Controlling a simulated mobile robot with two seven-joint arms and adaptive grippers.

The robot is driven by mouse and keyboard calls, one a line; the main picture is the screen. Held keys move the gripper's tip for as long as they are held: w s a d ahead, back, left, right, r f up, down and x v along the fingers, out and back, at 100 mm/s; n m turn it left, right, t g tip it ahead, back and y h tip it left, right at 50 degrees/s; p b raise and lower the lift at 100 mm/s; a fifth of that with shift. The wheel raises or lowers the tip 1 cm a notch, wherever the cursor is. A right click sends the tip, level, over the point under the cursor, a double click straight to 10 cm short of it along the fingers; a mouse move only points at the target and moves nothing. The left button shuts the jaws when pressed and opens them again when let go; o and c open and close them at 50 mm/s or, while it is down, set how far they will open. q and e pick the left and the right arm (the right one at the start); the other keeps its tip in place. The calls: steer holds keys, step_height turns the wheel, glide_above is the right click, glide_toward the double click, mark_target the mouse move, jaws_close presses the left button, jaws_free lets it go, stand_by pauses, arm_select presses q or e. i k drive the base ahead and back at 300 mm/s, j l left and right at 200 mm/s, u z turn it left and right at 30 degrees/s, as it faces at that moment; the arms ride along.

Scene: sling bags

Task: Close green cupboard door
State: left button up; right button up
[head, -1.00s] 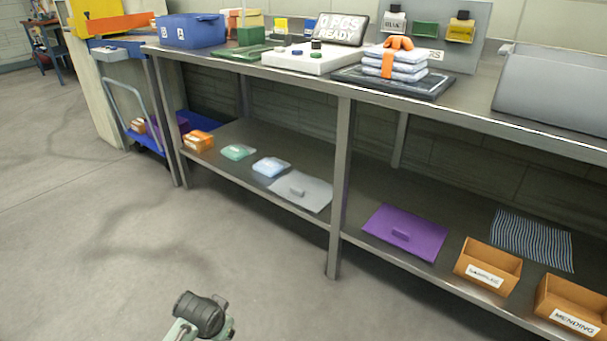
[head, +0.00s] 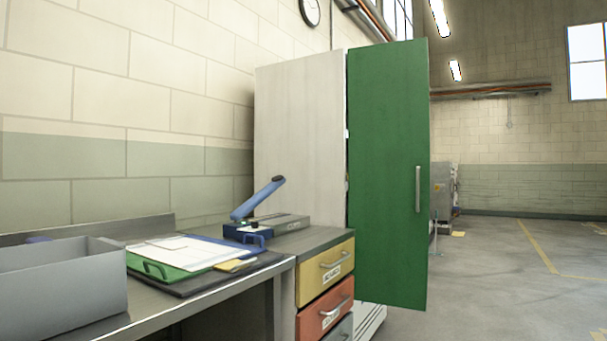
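A tall cupboard with a pale grey side panel (head: 300,135) stands against the block wall, beyond the bench. Its green door (head: 385,190) stands out from the cupboard's front edge and shows its broad face to me, so it looks open. A vertical metal handle (head: 417,189) is near the door's right edge. The cupboard's inside is hidden behind the door. Neither of my grippers is in the head view now.
A metal bench with a grey bin (head: 62,285), a green clipboard (head: 170,262) and a blue-handled press (head: 268,215) is at left. A drawer unit (head: 325,285) stands before the cupboard. Open floor (head: 500,285) lies to the right.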

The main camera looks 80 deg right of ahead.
mark_target(389, 134)
steer(key=i+z, duration=0.1)
steer(key=z, duration=0.35)
steer(key=j+z, duration=0.15)
steer(key=z, duration=0.35)
steer(key=i+j+z, duration=0.1)
steer(key=z, duration=0.35)
